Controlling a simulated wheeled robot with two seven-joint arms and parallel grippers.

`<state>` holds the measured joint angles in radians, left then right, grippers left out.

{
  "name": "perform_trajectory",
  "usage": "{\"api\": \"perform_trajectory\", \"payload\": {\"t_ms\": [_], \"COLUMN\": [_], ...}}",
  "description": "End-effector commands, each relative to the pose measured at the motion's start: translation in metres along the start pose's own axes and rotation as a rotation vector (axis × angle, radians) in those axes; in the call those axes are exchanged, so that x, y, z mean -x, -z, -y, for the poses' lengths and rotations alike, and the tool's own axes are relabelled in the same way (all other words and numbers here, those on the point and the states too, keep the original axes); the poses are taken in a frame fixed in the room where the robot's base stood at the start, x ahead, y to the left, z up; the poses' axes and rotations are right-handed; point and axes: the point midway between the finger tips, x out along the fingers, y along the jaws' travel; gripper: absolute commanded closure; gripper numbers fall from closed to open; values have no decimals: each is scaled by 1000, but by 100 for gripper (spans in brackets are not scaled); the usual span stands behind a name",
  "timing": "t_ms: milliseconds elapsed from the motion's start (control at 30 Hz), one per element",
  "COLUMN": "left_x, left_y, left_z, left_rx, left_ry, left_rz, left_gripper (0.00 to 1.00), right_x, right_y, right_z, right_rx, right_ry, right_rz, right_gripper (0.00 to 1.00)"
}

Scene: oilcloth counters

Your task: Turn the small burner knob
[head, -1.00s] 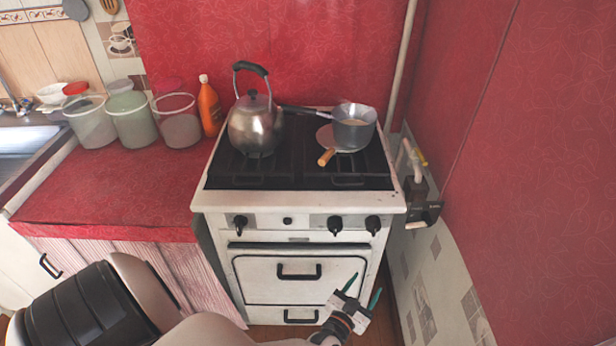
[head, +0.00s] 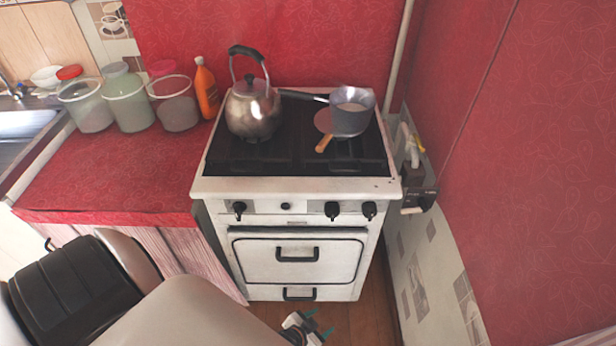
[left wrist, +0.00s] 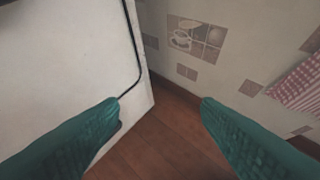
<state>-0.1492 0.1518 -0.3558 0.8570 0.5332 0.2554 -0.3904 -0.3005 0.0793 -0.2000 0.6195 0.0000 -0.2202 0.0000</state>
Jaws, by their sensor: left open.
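I cannot tell which is the small burner knob. My left gripper (head: 322,327) is low in front of the stove, below the drawer handle and well away from the knobs. Its green fingers are apart and empty in the left wrist view (left wrist: 161,104). My right gripper is not in view.
A kettle (head: 252,110) and a saucepan (head: 352,113) stand on the stove top. A wooden-handled pan (head: 324,142) is beside the saucepan. The red counter (head: 110,182) holds jars and an orange bottle (head: 207,91). The tiled wall (head: 430,270) is close on the right.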

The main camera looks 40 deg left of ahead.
Motion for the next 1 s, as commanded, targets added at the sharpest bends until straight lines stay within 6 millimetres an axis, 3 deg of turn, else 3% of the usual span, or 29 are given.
{"api": "perform_trajectory", "payload": {"t_ms": [300,900,1000], "left_x": [16,17,20], "left_y": [35,38,47], "left_z": [6,6,8], "left_rx": [2,1,0], "left_ry": [26,28,32], "left_rz": [-112,-121,-147], "left_gripper": [42,42,42], "right_x": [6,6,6], "right_y": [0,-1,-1], "right_z": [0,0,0], "right_rx": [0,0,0], "right_ry": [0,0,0], "right_rz": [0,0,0], "right_gripper": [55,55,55]}}
